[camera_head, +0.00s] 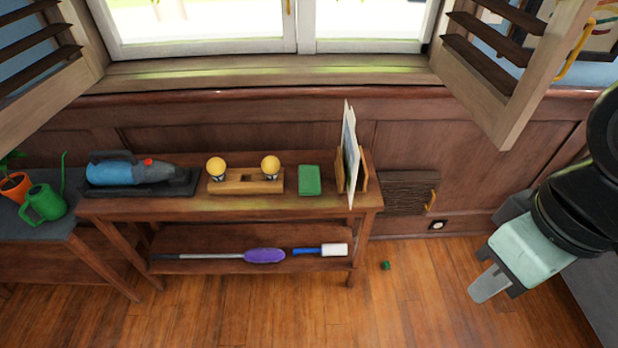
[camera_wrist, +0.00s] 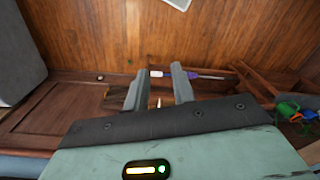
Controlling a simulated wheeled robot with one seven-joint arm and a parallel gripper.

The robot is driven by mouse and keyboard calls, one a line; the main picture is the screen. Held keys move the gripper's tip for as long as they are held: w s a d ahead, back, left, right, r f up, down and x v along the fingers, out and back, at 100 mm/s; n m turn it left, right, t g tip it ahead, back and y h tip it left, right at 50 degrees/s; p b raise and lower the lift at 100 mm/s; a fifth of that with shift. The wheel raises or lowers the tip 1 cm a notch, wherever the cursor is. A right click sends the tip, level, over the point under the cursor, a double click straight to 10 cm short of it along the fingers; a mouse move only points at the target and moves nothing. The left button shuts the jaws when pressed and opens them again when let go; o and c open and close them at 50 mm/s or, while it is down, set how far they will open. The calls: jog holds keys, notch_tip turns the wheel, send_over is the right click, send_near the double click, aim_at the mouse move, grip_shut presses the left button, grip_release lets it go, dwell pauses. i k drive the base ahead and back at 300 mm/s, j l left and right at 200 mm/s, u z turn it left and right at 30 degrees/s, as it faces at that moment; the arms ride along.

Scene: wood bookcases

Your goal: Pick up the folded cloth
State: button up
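A green folded cloth (camera_head: 310,180) lies flat on the top of the wooden console table (camera_head: 222,205), between the wooden block with two yellow knobs and the upright holder. I cannot make the cloth out in the wrist view. My gripper (camera_head: 489,284) is at the right of the head view, well to the right of the table and away from the cloth. In the wrist view its two grey fingers (camera_wrist: 159,85) stand apart with a gap between them. Nothing is held between them.
A holder with upright white sheets (camera_head: 350,155) stands just right of the cloth. The knobbed wooden block (camera_head: 245,187) and a blue handheld vacuum (camera_head: 130,173) stand left. A purple duster (camera_head: 265,256) lies on the lower shelf. An open shutter (camera_head: 500,75) overhangs right. The floor (camera_head: 430,300) is mostly clear.

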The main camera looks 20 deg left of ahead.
aim_at(309, 178)
jog(key=i+l, duration=0.1)
jog(key=i, duration=0.5)
jog(key=u, duration=0.45)
jog(key=i+u, duration=0.1)
jog(key=u, duration=0.8)
jog(key=l+u, duration=0.1)
jog(key=u, duration=0.35)
jog(key=l+u, duration=0.1)
jog(key=u, duration=0.35)
jog(key=i, duration=0.05)
